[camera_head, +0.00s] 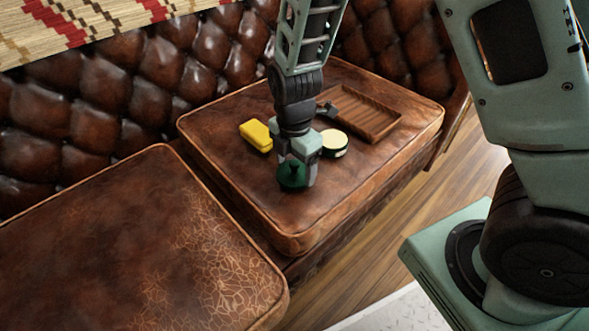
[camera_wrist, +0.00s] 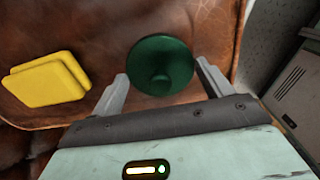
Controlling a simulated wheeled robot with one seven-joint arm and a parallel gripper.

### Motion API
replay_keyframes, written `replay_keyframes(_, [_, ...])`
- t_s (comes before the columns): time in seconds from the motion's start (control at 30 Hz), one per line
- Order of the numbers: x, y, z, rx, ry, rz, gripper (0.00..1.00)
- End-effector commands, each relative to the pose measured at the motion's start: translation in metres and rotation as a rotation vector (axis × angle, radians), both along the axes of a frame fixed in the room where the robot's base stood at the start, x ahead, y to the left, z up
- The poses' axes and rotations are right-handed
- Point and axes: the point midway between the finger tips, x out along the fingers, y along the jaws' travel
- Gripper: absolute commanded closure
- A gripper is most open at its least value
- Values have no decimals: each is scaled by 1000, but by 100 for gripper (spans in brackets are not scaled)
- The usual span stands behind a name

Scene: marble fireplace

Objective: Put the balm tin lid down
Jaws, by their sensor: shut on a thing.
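The balm tin lid (camera_head: 291,177) is a dark green disc with a small knob. It also shows in the wrist view (camera_wrist: 153,52). My gripper (camera_head: 298,172) is shut on the lid, with one finger at each side of it. The lid is low over the front part of the brown leather seat (camera_head: 240,187); I cannot tell whether it touches the leather. A round tin (camera_head: 335,141) with a pale top and dark side, likely the balm tin, stands on the seat, behind and to the right of the lid.
A yellow block-like object (camera_head: 256,136) lies left of my gripper. A brown slatted tray (camera_head: 365,113) lies at the back right of the seat. Another leather seat (camera_head: 120,235) is at left, across a gap. The seat's front left is clear.

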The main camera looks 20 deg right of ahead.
Motion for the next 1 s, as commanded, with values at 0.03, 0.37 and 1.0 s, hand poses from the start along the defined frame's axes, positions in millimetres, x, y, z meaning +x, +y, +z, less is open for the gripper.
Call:
replay_keyframes(0.03, [0,0,-6,0,0,0,43])
replay_keyframes(0.37, [0,0,-7,0,0,-1,43])
replay_keyframes(1.0, [1,0,37,3,-3,-1,0])
